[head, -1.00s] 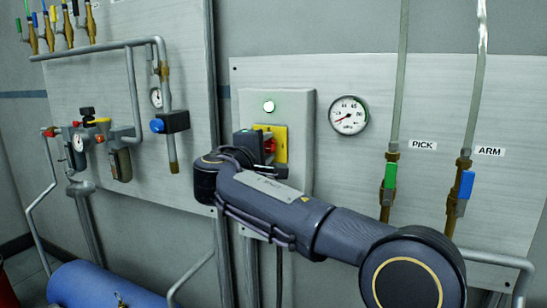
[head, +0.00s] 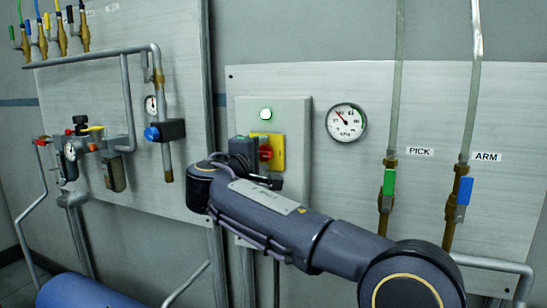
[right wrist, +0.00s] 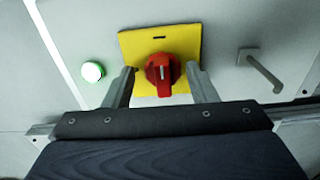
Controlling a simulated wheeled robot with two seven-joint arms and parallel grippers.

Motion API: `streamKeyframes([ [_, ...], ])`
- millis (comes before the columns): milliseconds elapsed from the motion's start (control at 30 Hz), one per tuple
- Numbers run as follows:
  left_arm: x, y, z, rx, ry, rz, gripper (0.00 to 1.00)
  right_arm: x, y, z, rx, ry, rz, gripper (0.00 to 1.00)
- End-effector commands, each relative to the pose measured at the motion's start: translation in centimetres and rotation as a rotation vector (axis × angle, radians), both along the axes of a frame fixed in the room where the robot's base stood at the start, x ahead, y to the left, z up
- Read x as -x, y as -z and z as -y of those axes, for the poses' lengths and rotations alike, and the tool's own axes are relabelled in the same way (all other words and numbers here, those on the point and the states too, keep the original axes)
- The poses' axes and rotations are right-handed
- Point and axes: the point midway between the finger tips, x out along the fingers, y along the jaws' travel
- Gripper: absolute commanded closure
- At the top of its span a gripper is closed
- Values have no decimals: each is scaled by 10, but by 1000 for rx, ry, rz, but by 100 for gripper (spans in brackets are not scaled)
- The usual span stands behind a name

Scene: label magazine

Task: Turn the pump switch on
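The pump switch is a red rotary knob (right wrist: 162,74) on a yellow plate (right wrist: 190,42). In the head view the red knob (head: 265,153) shows on the grey switch box (head: 292,112), partly behind my right gripper. My right gripper (right wrist: 160,80) is open, with one finger on each side of the knob and a visible gap to it. The knob's grip ridge runs up and down in the right wrist view. My left gripper is not in view.
A dial gauge (head: 346,122) is right of the box, its needle pointing up-left. A green-handled PICK valve (head: 388,182) and a blue-handled ARM valve (head: 464,190) stand farther right. Pipes and a regulator (head: 70,150) are at left, above a blue tank (head: 85,292).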

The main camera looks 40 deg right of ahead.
Motion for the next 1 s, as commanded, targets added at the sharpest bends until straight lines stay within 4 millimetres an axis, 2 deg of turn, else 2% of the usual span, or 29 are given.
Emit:
streamKeyframes([
  [367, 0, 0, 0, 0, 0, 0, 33, 3, 1, 0, -2, 9, -3, 41],
  [800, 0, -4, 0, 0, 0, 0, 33, 33, 0, -59, -4, 2, 0, 41],
  [1000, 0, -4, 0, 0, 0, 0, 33, 38, 0, -67, -3, 5, -1, 41],
])
